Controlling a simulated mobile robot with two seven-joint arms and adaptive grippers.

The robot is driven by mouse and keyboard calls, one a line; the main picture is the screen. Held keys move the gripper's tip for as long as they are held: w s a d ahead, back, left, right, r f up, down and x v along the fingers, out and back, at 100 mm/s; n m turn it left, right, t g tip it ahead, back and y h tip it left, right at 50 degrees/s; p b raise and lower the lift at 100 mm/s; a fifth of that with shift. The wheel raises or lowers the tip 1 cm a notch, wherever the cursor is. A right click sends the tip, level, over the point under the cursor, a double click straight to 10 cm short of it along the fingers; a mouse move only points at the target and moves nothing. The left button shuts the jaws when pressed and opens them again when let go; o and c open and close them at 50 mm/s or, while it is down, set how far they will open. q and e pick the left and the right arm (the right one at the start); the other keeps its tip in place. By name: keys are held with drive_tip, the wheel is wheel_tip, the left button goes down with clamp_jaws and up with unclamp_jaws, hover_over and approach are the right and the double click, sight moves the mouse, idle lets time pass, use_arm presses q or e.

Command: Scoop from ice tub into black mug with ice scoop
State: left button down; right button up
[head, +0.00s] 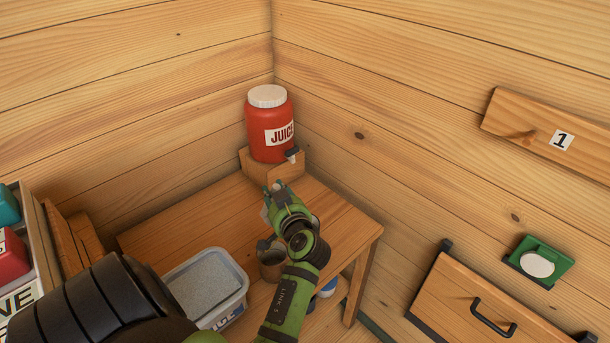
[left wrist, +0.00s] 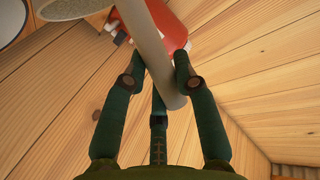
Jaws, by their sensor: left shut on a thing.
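The ice tub (head: 240,297), a clear box with a white rim and pale grey contents, stands at the table's front left. My left gripper (head: 274,200) is above the table, right of and beyond the tub. In the left wrist view its fingers (left wrist: 158,82) are shut on a pale grey rod, which looks like the handle of the ice scoop (left wrist: 152,45). A speckled grey oval at that view's top left is cut off; I cannot tell whether it is the scoop's bowl. A dark grey-brown cup (head: 272,268), possibly the black mug, stands beside the tub, partly behind my arm.
A red juice dispenser (head: 259,125) with a white lid stands on a wooden block in the back corner. Wooden walls close off the table (head: 190,227) behind and at right. A crate (head: 35,235) with coloured items is at left. The table's back left is clear.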

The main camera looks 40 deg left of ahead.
use_arm(q)
drive_tip(key=shift+w+d+r+m+y, duration=0.3)
drive_tip(key=shift+w+d+r+m, duration=0.2)
drive_tip(key=shift+w+d+r, duration=0.3)
drive_tip(key=shift+w+d, duration=0.1)
drive_tip(key=shift+d, duration=0.2)
drive_tip(key=shift+w+d+f, duration=0.15)
drive_tip(key=shift+w+d, duration=0.05)
drive_tip(key=shift+w, duration=0.1)
drive_tip(key=shift+d+f+m+y, duration=0.1)
drive_tip(key=shift+d+m+y, duration=0.05)
drive_tip(key=shift+m+y, duration=0.15)
drive_tip(key=shift+w+d+f+b, duration=0.2)
drive_tip(key=shift+w+b, duration=0.05)
drive_tip(key=shift+b, duration=0.2)
drive_tip(key=shift+m, duration=0.3)
